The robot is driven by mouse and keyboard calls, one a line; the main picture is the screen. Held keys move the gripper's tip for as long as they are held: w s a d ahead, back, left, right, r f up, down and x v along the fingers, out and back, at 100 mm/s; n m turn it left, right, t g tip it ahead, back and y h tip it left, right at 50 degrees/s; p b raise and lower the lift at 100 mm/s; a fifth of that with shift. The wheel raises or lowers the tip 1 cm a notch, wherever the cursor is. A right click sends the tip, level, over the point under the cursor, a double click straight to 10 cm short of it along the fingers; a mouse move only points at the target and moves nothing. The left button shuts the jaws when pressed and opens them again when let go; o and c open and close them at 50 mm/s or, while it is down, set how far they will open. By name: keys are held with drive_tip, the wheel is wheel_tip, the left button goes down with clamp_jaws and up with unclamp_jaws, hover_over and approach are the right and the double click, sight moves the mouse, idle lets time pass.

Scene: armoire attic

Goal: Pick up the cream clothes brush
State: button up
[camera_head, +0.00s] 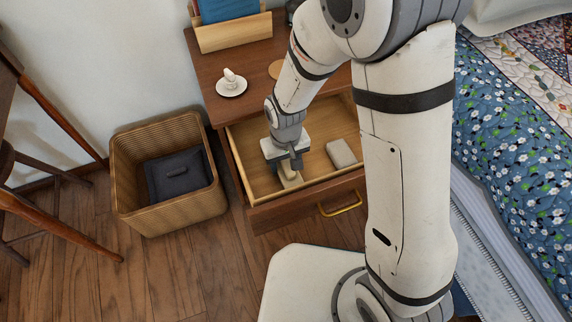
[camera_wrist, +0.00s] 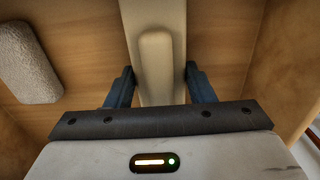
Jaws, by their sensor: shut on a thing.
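The cream clothes brush (camera_wrist: 156,60) lies in the open drawer (camera_head: 315,187), long and pale with a raised grip along its middle. In the head view only a part of the brush (camera_head: 289,181) shows below my gripper (camera_head: 293,167). In the wrist view my gripper (camera_wrist: 155,85) has one dark finger on each side of the brush and is shut on it. The brush's far end runs out of the wrist view. The gripper's own body hides its near end.
A grey textured block (camera_head: 341,153) lies in the drawer to the right of my gripper; it also shows in the wrist view (camera_wrist: 28,62). The drawer walls stand close around. A wicker basket (camera_head: 170,220) with dark cloth stands at left, the bed (camera_head: 520,140) at right.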

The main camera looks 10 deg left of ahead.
wheel_tip(320, 180, up, 10)
drive_tip(key=p, duration=0.4)
